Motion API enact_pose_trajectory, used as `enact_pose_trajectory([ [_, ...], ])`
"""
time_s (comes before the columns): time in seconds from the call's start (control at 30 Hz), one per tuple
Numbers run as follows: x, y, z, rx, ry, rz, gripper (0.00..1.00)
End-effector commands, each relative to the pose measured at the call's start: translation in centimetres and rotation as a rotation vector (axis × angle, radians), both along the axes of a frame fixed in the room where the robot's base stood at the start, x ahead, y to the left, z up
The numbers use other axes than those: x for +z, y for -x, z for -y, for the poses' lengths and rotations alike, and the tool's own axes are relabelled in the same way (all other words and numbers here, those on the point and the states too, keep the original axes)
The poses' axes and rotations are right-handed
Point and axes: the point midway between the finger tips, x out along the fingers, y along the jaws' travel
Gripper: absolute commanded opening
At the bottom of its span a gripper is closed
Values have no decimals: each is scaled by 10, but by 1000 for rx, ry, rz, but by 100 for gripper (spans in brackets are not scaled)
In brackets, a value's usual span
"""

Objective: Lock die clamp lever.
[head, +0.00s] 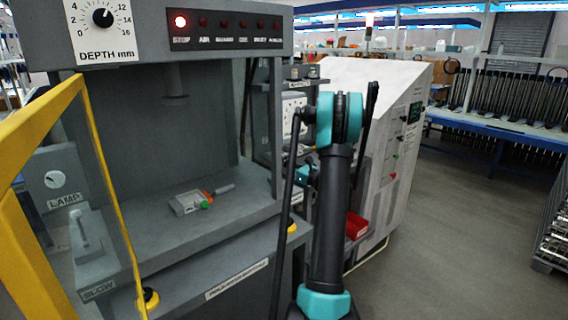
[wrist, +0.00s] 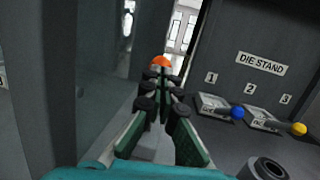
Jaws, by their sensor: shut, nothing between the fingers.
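In the head view a flat grey die (head: 186,203) with a green knob (head: 205,204) lies on the press bed. A small orange part (head: 208,196) and a short grey bar (head: 224,189) sit at its right side; I cannot tell whether either is the clamp lever. In the wrist view my gripper (wrist: 161,75) has its green fingers together and holds nothing. A rounded orange knob (wrist: 160,61) shows just beyond the fingertips; whether they touch it is unclear. My arm hides the gripper's fingertips in the head view.
The wrist view shows a die stand (wrist: 225,145) at right, with a blue-knobbed die (wrist: 213,104) and a yellow-knobbed die (wrist: 262,119). A dark grey wall (wrist: 100,60) stands close on the left. A yellow-framed guard (head: 38,125) stands at the press's left.

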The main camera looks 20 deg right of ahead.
Motion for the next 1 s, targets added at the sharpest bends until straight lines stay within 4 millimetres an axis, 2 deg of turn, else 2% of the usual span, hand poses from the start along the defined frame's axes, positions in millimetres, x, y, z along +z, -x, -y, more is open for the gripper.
enact_pose_trajectory([
  [0.47, 8, -16, -6, 1, 62, -163, 0],
  [1.0, 12, -43, -16, 0, 58, -157, 0],
])
